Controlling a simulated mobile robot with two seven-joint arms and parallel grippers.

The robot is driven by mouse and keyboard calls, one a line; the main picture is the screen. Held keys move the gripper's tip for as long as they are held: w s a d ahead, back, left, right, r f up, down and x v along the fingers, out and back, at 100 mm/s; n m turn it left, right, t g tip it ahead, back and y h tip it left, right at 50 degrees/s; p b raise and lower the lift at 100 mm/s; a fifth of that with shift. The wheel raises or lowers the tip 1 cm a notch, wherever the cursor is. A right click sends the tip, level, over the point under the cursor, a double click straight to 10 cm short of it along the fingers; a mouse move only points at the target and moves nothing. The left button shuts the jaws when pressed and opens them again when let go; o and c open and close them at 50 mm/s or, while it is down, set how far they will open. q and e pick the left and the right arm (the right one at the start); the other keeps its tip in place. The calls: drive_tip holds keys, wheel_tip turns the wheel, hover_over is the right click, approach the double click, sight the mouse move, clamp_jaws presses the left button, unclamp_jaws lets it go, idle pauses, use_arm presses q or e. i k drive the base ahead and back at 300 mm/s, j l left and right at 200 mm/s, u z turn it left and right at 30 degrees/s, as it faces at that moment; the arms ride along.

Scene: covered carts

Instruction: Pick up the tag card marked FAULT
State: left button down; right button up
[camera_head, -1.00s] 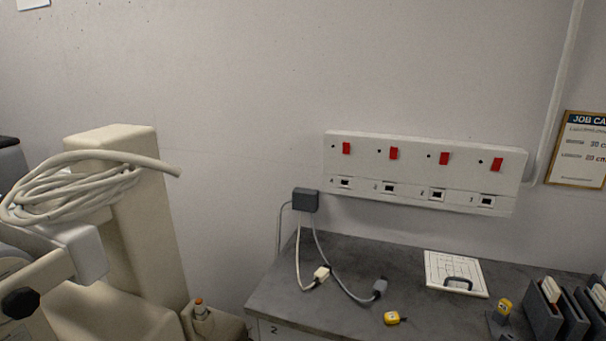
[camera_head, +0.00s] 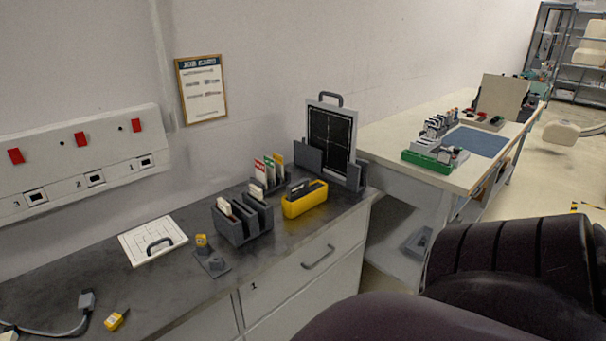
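Several upright tag cards stand in a dark rack toward the back of the grey counter. One has a red top (camera_head: 260,171), one green (camera_head: 269,168) and one yellow-orange (camera_head: 279,161). Their lettering is too small to read, so I cannot tell which is marked FAULT. Plain whitish cards (camera_head: 226,208) stand in a dark grey divided holder (camera_head: 244,228) in front. Neither of my grippers is in view.
The counter (camera_head: 185,285) also bears a white board with a handle (camera_head: 153,240), a yellow box (camera_head: 304,204), a small yellow item (camera_head: 117,319) and a cable plug (camera_head: 87,301). A framed dark panel (camera_head: 331,140) stands at its right end. A dark padded shape fills the lower right.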

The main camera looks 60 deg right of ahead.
sight(260, 167)
drive_tip(key=z, duration=1.6)
drive_tip(key=i+l, duration=0.55)
drive_tip(key=i+l+u, duration=0.15)
drive_tip(key=u, duration=0.3)
drive_tip(key=i+l+u, duration=0.1)
drive_tip(key=u, duration=0.35)
drive_tip(key=k+l, duration=0.05)
drive_tip(key=l, duration=0.05)
